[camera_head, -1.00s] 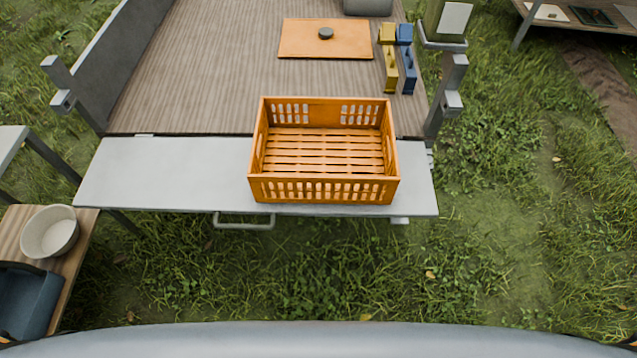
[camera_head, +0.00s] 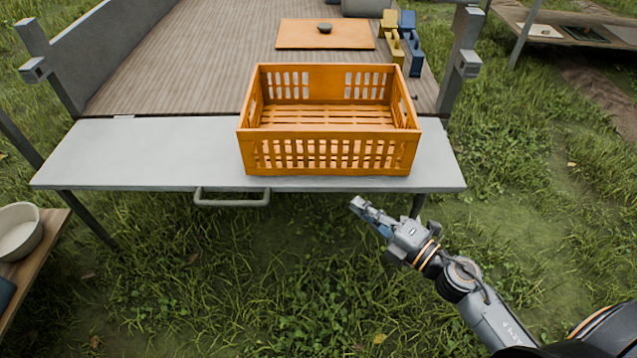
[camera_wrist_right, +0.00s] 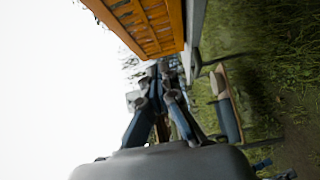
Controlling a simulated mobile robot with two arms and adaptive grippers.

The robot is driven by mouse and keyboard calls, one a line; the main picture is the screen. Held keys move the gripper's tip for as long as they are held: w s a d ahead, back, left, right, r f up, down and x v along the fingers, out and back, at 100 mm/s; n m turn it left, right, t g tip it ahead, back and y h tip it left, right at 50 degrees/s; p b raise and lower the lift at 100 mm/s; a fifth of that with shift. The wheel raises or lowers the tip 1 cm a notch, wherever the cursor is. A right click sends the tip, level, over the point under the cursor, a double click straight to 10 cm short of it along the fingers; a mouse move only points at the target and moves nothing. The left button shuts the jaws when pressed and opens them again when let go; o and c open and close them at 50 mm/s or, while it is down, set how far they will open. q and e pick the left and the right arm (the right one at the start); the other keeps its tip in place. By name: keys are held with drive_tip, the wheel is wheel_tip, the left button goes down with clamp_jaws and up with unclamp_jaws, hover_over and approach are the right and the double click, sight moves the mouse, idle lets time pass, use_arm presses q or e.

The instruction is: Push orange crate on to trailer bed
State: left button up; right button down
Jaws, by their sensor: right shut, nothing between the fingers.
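The empty orange crate (camera_head: 330,150) stands upright on the grey tailgate (camera_head: 140,155), right of its middle. Its far end reaches the edge of the wooden trailer bed (camera_head: 190,65). My right gripper (camera_head: 358,204) is shut and empty, in front of the tailgate's near edge and apart from the crate. In the right wrist view the crate (camera_wrist_right: 150,22) shows at the top, beyond the gripper's fingers (camera_wrist_right: 162,70). My left gripper is in neither view.
An orange board (camera_head: 310,38) with a dark round object lies on the bed. Yellow and blue items (camera_head: 402,42) stand at the bed's right side. Posts (camera_head: 462,58) flank the tailgate. A white bowl (camera_head: 18,230) sits on a side table. Grass is clear in front.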

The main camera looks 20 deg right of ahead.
drive_tip(key=p, duration=0.1)
approach(316, 160)
drive_tip(key=w+a, duration=0.1)
drive_tip(key=a, duration=0.3)
drive_tip(key=w, duration=0.1)
drive_tip(key=w+d, duration=0.1)
drive_tip(key=w, duration=0.1)
drive_tip(key=shift+w, duration=0.15)
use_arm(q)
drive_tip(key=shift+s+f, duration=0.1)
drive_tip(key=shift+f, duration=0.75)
use_arm(e)
drive_tip(key=shift+w, duration=0.4)
drive_tip(key=shift+d, duration=0.1)
